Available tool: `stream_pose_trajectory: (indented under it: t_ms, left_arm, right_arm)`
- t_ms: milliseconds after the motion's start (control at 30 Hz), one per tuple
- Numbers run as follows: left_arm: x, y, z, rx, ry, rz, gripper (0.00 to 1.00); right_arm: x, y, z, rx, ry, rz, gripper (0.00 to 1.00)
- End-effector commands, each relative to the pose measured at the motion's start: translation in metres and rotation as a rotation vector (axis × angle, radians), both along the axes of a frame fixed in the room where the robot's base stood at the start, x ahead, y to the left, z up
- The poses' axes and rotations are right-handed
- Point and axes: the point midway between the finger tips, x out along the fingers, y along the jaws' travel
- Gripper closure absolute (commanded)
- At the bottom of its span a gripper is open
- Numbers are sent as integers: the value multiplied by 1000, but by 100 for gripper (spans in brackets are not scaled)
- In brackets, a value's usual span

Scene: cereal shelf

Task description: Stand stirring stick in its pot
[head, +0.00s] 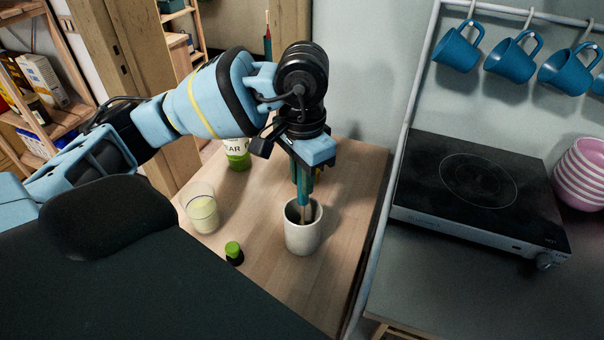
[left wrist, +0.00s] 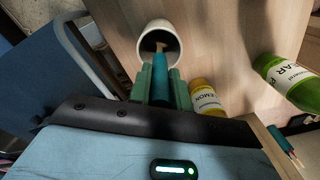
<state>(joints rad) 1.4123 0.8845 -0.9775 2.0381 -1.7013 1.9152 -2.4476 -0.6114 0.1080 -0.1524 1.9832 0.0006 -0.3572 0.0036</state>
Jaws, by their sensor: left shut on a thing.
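The stirring stick (head: 303,209) has a teal upper part and a pale wooden lower end. My left gripper (head: 304,180) is shut on its upper part and holds it roughly upright above the pot. The white pot (head: 303,238) stands on the wooden table, and the stick's lower end reaches into its mouth. In the left wrist view the stick (left wrist: 160,72) points from between the fingers (left wrist: 160,88) into the opening of the pot (left wrist: 142,47). Whether its tip touches the bottom is hidden. My right gripper is not in view.
A yellow lemon bottle (left wrist: 207,98) shows in the wrist view. A black hob (head: 478,185) is at right.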

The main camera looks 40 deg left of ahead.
Motion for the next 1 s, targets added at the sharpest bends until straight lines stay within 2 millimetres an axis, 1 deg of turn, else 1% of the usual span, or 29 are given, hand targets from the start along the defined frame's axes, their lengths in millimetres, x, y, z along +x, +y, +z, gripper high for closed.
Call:
stream_pose_trajectory:
  t_ms: [167,300,333,500,800,867,967,1000]
  left_arm:
    - [0,0,0,0,0,0,100]
    - [0,0,-4,0,2,0,100]
    - [0,0,-4,1,2,0,79]
    - [0,0,-3,0,0,0,59]
    - [0,0,-1,0,-1,0,59]
    - [0,0,3,0,-3,0,59]
    - [1,0,13,0,-2,0,59]
    - [1,-1,19,-1,-3,-1,59]
  right_arm:
    - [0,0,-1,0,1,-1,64]
    - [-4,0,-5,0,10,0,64]
    - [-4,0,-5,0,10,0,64]
    - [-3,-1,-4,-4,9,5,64]
    - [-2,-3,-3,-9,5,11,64]
    - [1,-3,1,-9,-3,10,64]
    - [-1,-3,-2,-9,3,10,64]
    - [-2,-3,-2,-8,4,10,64]
